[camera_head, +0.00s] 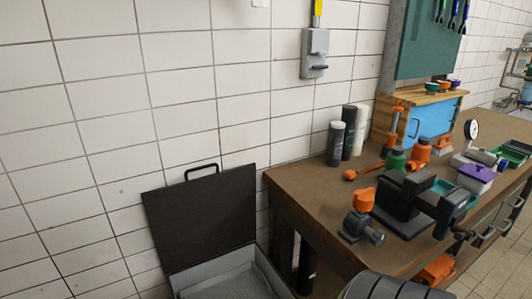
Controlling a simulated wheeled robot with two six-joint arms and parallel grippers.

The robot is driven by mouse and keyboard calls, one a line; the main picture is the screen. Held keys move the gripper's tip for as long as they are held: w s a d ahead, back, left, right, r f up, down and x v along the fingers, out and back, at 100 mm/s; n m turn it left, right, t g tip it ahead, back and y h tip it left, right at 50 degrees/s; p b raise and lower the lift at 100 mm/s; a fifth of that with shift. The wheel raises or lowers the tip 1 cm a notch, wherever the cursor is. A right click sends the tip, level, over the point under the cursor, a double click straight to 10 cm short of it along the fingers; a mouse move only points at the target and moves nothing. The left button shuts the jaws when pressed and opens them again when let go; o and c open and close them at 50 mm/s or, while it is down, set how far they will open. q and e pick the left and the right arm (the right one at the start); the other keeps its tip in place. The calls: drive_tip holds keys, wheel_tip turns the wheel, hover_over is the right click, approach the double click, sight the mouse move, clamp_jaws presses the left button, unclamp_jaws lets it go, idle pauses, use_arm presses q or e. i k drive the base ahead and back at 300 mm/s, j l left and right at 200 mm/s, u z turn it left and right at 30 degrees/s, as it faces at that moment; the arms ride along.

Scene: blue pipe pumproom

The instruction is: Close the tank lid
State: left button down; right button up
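An open grey box, which looks like the tank (222,272), stands low against the tiled wall at the bottom of the head view. Its dark lid (202,220) is swung up and tilted back near the wall, with a black handle (201,171) on its upper edge. The inside of the tank is light grey, and the part that shows looks empty. The bottom of the tank is cut off by the picture's edge. Neither of my grippers shows in this view.
A brown workbench (306,190) stands right of the tank. A black vise (402,203), an orange-topped grey fitting (362,222), bottles and trays crowd it. A dark rounded object (395,287) shows at the bottom edge. A grey switch box (314,52) hangs on the wall.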

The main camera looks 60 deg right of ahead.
sight(194, 221)
drive_tip(key=i+z, duration=0.15)
drive_tip(key=z, duration=0.3)
drive_tip(key=i+j+z, duration=0.1)
drive_tip(key=z, duration=0.35)
drive_tip(key=i+j+z, duration=0.1)
drive_tip(key=z, duration=0.35)
drive_tip(key=j+z, duration=0.25)
drive_tip(key=z, duration=0.25)
